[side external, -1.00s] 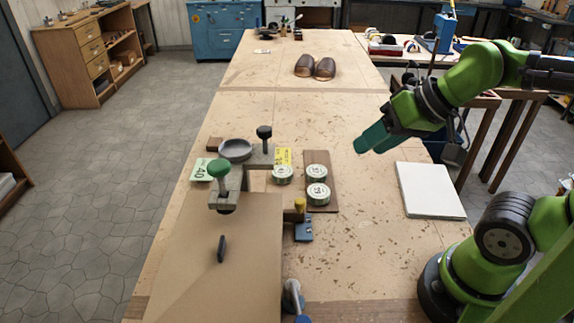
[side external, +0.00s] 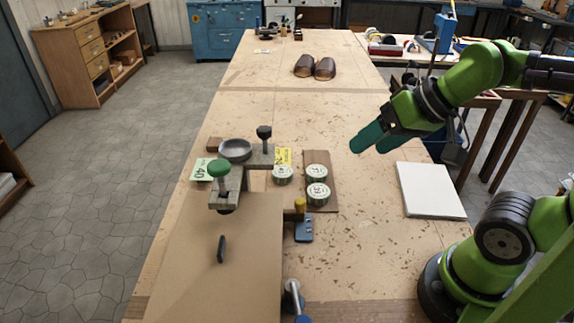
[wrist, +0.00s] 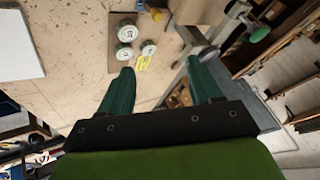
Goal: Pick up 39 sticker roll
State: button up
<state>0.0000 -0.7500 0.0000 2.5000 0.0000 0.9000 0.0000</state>
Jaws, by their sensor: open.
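Three round, pale rolls with green edges lie on the workbench in the side view: a far one (side external: 317,172) and a near one (side external: 318,193) on a brown board (side external: 323,206), and a left one (side external: 283,174) beside it. Their printed numbers are too small to read, so I cannot tell which is 39. My gripper (side external: 366,143) is open and empty, in the air to the right of the rolls. In the wrist view the rolls (wrist: 127,31) show beyond my spread teal fingers (wrist: 158,75).
A clamp with a green knob (side external: 219,168), a grey dish (side external: 236,150) and a yellow tag (side external: 284,155) stand close to the rolls. A white pad (side external: 430,190) lies to the right. Brown shoes (side external: 314,67) sit farther back. Bench between rolls and pad is clear.

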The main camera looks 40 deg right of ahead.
jog(key=o, duration=0.4)
jog(key=shift+o, duration=0.2)
jog(key=m+g+h, duration=0.2)
jog(key=m+g, duration=0.2)
jog(key=g, duration=0.3)
send_near(319, 190)
notch_tip(319, 190, down, 8)
jog(key=shift+a+f, duration=0.1)
jog(key=shift+f, duration=0.15)
